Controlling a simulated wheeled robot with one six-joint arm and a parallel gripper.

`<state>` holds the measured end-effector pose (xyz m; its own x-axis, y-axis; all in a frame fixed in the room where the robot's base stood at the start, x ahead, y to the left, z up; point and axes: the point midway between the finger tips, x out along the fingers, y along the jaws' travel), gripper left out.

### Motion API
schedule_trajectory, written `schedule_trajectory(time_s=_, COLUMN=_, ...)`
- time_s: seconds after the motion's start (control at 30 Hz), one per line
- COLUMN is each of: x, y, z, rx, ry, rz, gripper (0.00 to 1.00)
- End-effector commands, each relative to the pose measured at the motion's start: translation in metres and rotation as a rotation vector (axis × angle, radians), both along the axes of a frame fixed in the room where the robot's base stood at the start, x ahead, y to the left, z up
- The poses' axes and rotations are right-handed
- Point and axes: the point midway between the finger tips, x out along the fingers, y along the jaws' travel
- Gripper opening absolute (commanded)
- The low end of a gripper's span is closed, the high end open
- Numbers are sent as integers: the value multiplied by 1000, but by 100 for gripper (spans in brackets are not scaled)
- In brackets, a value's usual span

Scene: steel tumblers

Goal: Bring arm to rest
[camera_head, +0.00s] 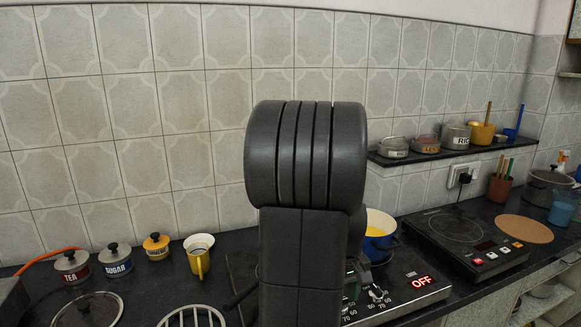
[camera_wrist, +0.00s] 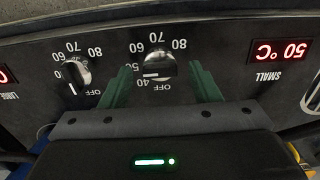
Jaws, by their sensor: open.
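My gripper (camera_wrist: 160,76) is open in the wrist view, with one green finger on each side of a round control knob (camera_wrist: 153,66). I cannot tell whether the fingers touch this knob. A second knob (camera_wrist: 76,75) sits to its left on the same dark panel. A red display (camera_wrist: 279,51) reads 50 °C above the label SMALL. In the head view my dark arm (camera_head: 304,160) stands upright in the middle and hides most of the gripper. A red OFF display (camera_head: 422,282) and a knob (camera_head: 376,293) show to its right.
A blue-and-yellow pot (camera_head: 379,232) stands close to the right of my arm. A yellow mug (camera_head: 199,258) and labelled jars (camera_head: 116,259) stand on the left. A hob (camera_head: 457,228) lies to the right, below a shelf (camera_head: 440,151) with containers. The tiled wall is behind.

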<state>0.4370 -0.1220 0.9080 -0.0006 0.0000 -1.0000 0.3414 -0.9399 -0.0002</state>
Motion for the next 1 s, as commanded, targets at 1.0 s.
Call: schedule_trajectory(time_s=1.0, x=1, y=0, z=81, rx=-1, ry=-6, rz=0, gripper=56)
